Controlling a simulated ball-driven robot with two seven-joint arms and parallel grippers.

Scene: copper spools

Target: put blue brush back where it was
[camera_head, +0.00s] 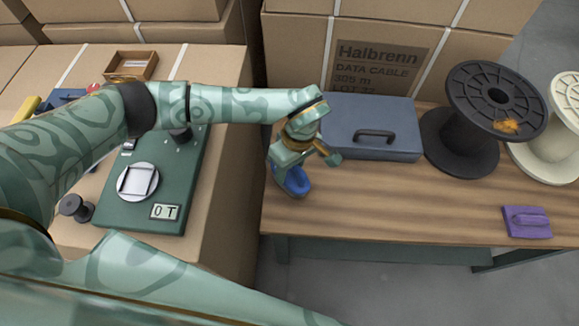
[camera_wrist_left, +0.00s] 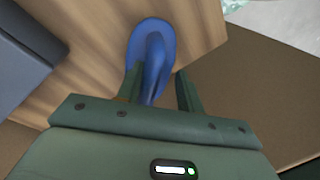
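The blue brush (camera_head: 294,183) is at the left end of the wooden table, just below my left gripper (camera_head: 302,160) in the head view. In the left wrist view the blue brush (camera_wrist_left: 150,50) shows its rounded blue base and raised handle. The handle reaches between the two fingers of my left gripper (camera_wrist_left: 160,90), which are apart, with a visible gap on the right side. Whether a finger touches the handle I cannot tell. My right gripper is not in view.
A blue-grey case (camera_head: 372,117) stands close behind the brush. A green scale (camera_head: 180,205) lies on the boxes left. The table's (camera_head: 400,210) front middle is clear.

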